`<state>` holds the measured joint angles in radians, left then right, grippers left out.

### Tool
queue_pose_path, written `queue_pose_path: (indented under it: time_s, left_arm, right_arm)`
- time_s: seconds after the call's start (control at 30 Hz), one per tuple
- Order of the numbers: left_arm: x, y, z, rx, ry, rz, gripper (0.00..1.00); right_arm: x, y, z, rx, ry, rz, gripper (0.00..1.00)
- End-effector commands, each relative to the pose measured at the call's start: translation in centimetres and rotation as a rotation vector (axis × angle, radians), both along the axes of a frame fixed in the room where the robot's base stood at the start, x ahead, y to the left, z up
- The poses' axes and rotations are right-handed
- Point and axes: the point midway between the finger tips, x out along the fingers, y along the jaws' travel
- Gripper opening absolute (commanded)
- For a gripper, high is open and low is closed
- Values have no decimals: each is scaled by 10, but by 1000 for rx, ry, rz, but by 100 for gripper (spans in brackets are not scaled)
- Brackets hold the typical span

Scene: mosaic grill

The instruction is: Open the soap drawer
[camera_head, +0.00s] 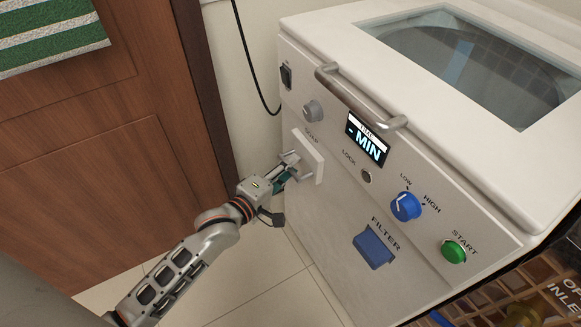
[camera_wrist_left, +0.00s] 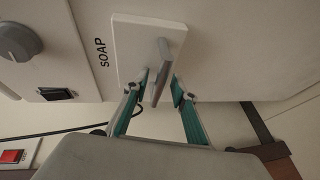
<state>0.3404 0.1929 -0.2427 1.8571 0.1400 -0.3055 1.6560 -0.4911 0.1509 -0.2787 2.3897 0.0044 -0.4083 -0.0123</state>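The soap drawer (camera_head: 309,150) is a pale rectangular front low on the left of the white machine's panel, under the word SOAP. Its front stands slightly proud of the panel; I see no clear gap behind it. In the left wrist view the drawer front (camera_wrist_left: 128,40) carries a grey bar handle (camera_wrist_left: 163,62). My left gripper (camera_head: 287,167) is at the handle. In the wrist view its teal-padded fingers (camera_wrist_left: 161,86) stand apart on either side of the handle; firm contact cannot be made out. My right gripper is not in view.
The lid handle (camera_head: 345,92) juts out above the drawer. A grey knob (camera_head: 313,110), a blue filter handle (camera_head: 374,247), a blue dial (camera_head: 405,206) and a green start button (camera_head: 453,251) are on the panel. A wooden door (camera_head: 110,150) stands at left, with open floor between.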

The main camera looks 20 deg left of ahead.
Motion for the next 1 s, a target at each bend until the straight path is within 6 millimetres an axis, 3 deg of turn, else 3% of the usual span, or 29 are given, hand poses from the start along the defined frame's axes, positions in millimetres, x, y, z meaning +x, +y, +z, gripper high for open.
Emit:
queue_pose_path:
  time_s: [0.23, 0.27, 0.37, 0.67, 0.83, 1.0]
  left_arm:
    - [1, 0, 1, 0, -1, 0, 26]
    - [1, 0, 1, 0, -1, 0, 24]
    - [1, 0, 1, 0, -1, 0, 0]
    - [-4, 4, 3, 0, -3, 0, 0]
    - [-26, 23, 8, 2, -7, 1, 0]
    - [-53, 44, 7, 2, -7, 0, 0]
  right_arm:
    - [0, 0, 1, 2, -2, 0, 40]
    - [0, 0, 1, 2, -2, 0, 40]
    - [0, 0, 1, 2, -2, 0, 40]
    - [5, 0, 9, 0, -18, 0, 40]
    - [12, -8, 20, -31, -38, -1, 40]
    - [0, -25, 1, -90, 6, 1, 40]
